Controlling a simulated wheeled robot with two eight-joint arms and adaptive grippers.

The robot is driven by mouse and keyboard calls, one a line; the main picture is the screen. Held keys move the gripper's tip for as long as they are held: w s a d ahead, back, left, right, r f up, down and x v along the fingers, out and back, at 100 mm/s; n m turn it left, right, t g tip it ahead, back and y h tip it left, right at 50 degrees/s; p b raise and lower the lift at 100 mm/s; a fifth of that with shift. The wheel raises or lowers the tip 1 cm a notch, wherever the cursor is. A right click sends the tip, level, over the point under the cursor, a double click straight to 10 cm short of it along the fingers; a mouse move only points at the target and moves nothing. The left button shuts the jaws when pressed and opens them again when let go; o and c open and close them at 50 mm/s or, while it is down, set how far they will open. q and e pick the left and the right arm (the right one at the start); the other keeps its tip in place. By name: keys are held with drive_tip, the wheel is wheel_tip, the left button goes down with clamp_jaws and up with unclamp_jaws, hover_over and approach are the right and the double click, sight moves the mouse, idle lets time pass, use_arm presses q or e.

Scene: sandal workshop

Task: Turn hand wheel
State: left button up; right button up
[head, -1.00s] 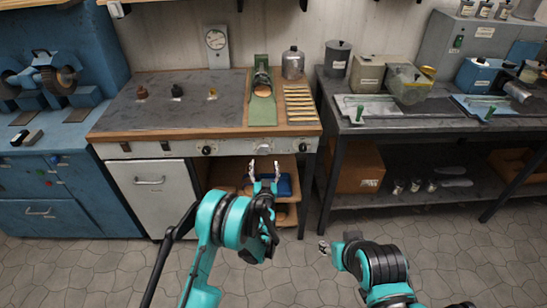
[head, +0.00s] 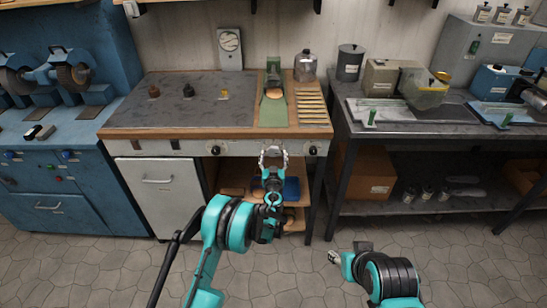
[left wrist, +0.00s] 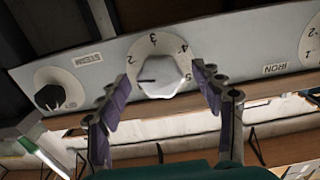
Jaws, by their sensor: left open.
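The white faceted knob (left wrist: 163,78) with a dark pointer line sits on a numbered dial on the pale front panel (left wrist: 110,60), in the left wrist view. I see no other hand wheel, so I take this knob as the wheel. My left gripper (head: 273,155) is open in front of the bench panel in the head view. In the left wrist view its two fingers stand on either side of the knob; whether they touch it I cannot tell. My right gripper (head: 335,257) hangs low over the floor at the right, small and away from the bench.
A black knob (left wrist: 48,97) is left of the white one in the left wrist view, and a label and another dial are right of it. Shelves lie below the panel.

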use_arm(q)
drive_tip(key=c, duration=1.1)
drive_tip(key=shift+c, duration=0.2)
